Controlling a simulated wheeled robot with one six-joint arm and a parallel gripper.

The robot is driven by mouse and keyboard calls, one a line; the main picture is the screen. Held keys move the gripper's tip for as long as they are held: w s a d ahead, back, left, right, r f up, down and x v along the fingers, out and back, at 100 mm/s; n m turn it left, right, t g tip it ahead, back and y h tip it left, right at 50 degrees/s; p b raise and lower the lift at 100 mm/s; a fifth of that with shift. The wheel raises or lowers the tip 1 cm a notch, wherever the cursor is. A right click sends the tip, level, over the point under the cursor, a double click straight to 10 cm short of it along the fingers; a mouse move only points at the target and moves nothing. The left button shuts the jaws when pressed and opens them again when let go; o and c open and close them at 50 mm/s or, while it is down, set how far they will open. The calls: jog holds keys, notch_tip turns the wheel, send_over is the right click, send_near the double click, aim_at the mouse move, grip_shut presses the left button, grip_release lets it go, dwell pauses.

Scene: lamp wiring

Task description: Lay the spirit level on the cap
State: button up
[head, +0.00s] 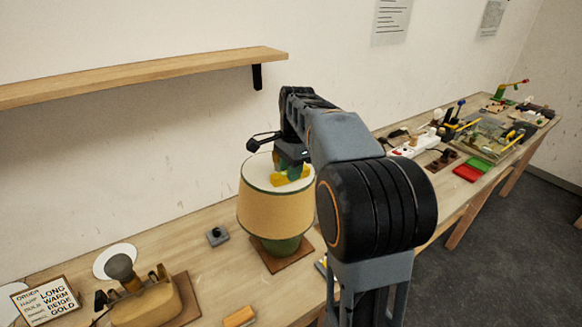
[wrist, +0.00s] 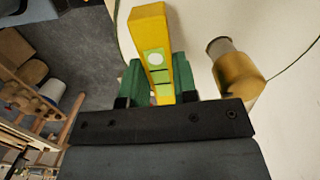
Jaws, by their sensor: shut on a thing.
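The yellow spirit level (wrist: 152,30), with a pale green vial window, is between the green fingers of my gripper (wrist: 158,80) in the wrist view. My gripper is shut on it. A gold cylinder with a grey-brown end (wrist: 237,72), which looks like the cap, is right of the level in the wrist view. The level appears apart from it.
The lamp stands on a brown board on the wooden bench (head: 205,265). An order card (head: 45,301), a white disc (head: 115,261) and a tan device (head: 147,300) are at left. A shelf (head: 140,73) is on the wall. A power strip (head: 415,145) and trays are at right.

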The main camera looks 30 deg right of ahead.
jog(key=o, duration=1)
jog(key=r, duration=0.4)
jog(key=d+r+p, duration=0.1)
jog(key=r, duration=0.8)
jog(key=shift+w+d+r, duration=0.1)
jog(key=shift+d+r, duration=0.1)
jog(key=shift+r, duration=0.15)
